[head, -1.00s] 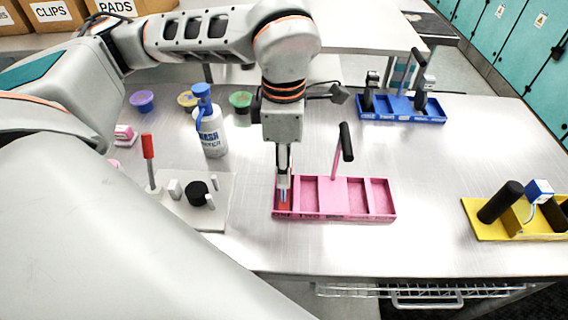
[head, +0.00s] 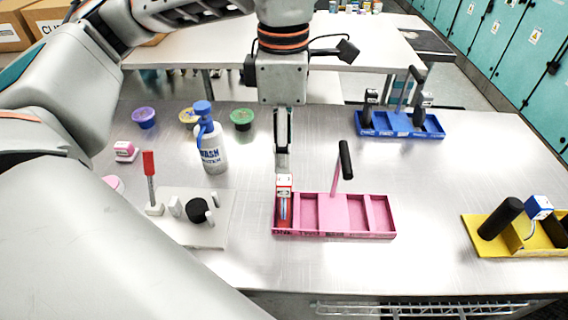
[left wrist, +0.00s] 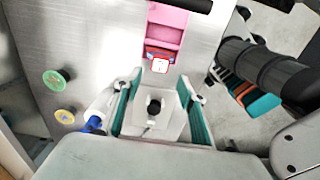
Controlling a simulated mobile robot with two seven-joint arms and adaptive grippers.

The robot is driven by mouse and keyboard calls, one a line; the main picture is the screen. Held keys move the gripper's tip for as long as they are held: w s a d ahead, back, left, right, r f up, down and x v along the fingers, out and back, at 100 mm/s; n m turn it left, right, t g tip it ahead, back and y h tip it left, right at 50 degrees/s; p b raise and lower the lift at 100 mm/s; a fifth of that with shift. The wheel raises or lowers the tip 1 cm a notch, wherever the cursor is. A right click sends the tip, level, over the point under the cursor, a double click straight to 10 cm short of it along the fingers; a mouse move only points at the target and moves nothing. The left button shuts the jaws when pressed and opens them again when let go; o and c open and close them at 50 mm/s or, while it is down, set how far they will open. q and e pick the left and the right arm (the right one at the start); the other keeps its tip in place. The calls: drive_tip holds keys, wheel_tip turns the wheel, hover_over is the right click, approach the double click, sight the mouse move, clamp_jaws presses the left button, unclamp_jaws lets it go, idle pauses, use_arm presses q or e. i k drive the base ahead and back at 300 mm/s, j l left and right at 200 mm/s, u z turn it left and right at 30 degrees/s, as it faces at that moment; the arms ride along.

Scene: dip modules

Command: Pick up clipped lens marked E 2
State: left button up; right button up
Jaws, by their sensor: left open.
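A red clip piece (head: 284,212) with a blue part and a white-faced top (head: 284,181) stands in the left compartment of the pink tray (head: 335,235). Its marking is too small to read, so I cannot tell whether it is E 2. In the left wrist view, the white face (left wrist: 159,66) shows at the near end of the pink tray (left wrist: 166,17). My left gripper (head: 283,160) points down just above and behind this piece. In the left wrist view, its fingers (left wrist: 160,100) are spread, with the white face beyond them. My right gripper is out of view.
A black-handled post (head: 346,160) rises from the pink tray. A wash bottle (head: 211,145) and a pale board (head: 222,225) with a red-handled tool (head: 149,163) are left. A blue tray (head: 400,133) stands behind, a yellow tray (head: 490,247) right. Bare table lies between the trays.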

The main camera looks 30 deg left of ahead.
sight(537, 207)
drive_tip(key=k+l, duration=0.8)
drive_tip(key=k, duration=0.05)
